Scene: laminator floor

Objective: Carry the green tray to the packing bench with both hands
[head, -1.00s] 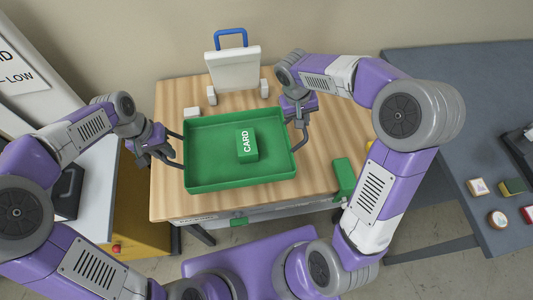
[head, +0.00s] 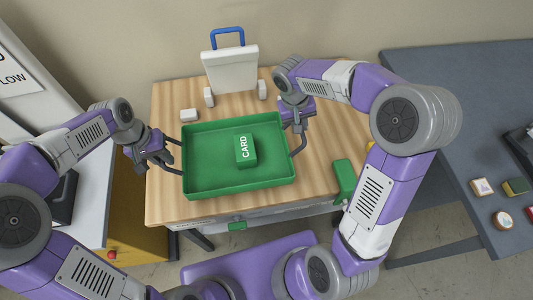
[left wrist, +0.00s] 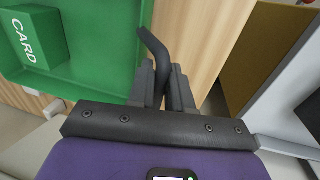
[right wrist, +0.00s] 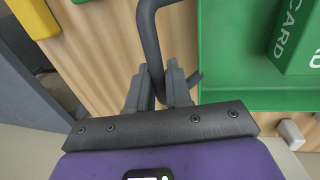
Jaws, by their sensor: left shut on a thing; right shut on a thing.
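The green tray (head: 212,182) is over the wooden table in the head view, roughly level; I cannot tell whether it touches the tabletop. A green box marked CARD (head: 245,151) lies in it. My left gripper (head: 168,163) is shut on the tray's dark left handle, also seen in the left wrist view (left wrist: 152,45). My right gripper (head: 299,126) is shut on the dark right handle, which curves between the fingers in the right wrist view (right wrist: 150,40).
The wooden table (head: 320,185) holds a white stand with a blue handle (head: 230,68) behind the tray, a small white block (head: 188,115) and a green block (head: 344,180) at right. A grey bench (head: 460,120) with several small blocks stands right. A white surface (head: 95,190) is left.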

